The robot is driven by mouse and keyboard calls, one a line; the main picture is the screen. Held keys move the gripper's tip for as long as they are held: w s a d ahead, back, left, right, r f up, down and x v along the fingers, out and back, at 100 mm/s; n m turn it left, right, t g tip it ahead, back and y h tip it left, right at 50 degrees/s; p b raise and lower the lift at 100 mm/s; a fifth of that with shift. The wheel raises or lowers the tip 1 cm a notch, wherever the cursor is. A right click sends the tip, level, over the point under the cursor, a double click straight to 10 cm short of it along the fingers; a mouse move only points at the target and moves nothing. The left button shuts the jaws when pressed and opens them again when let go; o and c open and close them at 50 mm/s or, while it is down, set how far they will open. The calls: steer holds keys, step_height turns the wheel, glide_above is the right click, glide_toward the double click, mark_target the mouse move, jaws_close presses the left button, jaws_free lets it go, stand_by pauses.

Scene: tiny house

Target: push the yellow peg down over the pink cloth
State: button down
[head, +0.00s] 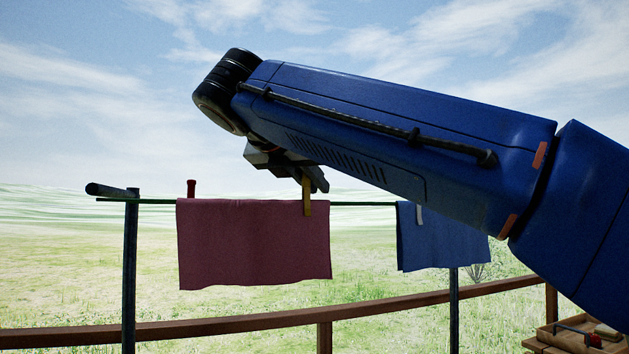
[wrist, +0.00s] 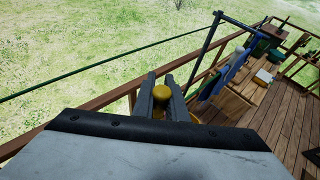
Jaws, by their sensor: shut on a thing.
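The pink cloth (head: 250,245), a dull dark pink, hangs over the line in the middle of the head view. The yellow peg (head: 307,197) is upright at the cloth's top edge, near its right end, with its lower part in front of the cloth. My gripper (head: 313,180) is above the line and shut on the peg's upper part. In the wrist view my gripper's fingers (wrist: 162,104) flank the peg's round yellow top (wrist: 161,92). The wrist body hides the pink cloth there. How far the peg's legs straddle the cloth cannot be told.
A red peg (head: 191,188) stands at the cloth's left end. A blue cloth (head: 445,240) with a pale peg (head: 419,215) hangs to the right. Posts (head: 130,270) carry the line. A wooden rail (head: 250,321) runs below; a tray (head: 570,338) sits lower right.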

steer(key=shift+f, duration=0.95)
steer(key=c, duration=1.7)
jaws_free()
steer(key=v, duration=1.7)
steer(key=shift+s+a, duration=0.15)
